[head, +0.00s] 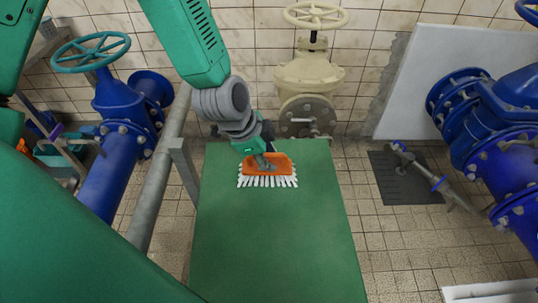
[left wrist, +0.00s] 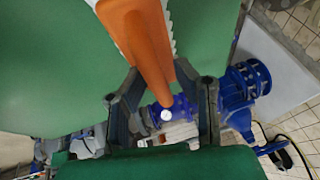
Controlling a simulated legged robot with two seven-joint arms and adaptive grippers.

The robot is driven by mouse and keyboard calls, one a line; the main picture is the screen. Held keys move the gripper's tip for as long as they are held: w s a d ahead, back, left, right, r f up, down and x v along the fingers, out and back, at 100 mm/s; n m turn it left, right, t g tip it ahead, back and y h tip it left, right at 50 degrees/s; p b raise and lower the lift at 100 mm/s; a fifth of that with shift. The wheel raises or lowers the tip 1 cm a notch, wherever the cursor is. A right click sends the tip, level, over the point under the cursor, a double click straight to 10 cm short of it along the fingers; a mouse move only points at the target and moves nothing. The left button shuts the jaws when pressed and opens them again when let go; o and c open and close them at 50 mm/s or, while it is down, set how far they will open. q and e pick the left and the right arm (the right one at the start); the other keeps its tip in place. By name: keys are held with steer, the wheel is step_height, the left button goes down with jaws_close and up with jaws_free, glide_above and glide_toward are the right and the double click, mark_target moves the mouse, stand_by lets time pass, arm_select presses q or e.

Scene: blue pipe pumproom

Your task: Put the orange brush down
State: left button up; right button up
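The orange brush (head: 268,164) with white bristles is over the far part of the green table top (head: 270,240), with its bristles toward the near side. I cannot tell whether it rests on the surface or hangs just above it. My left gripper (head: 262,158) reaches in from above and behind. In the left wrist view the gripper's two fingers (left wrist: 157,80) close on both sides of the orange handle (left wrist: 150,50), and the fingertips appear to touch it. Part of the brush head is cut off by that view's top edge. My right gripper is not in view.
The near part of the green top is bare. A cream valve (head: 310,75) stands behind it. Blue pipework (head: 120,120) is at the left and more blue pipes (head: 500,130) at the right. A grey pipe (head: 165,170) runs along the left side.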

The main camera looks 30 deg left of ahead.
arm_select(q)
steer(key=shift+a+r, duration=0.15)
steer(key=shift+r, duration=0.35)
steer(key=p+v, duration=0.2)
steer(key=v, duration=0.9)
steer(key=shift+s, duration=0.25)
steer(key=shift+a, duration=0.1)
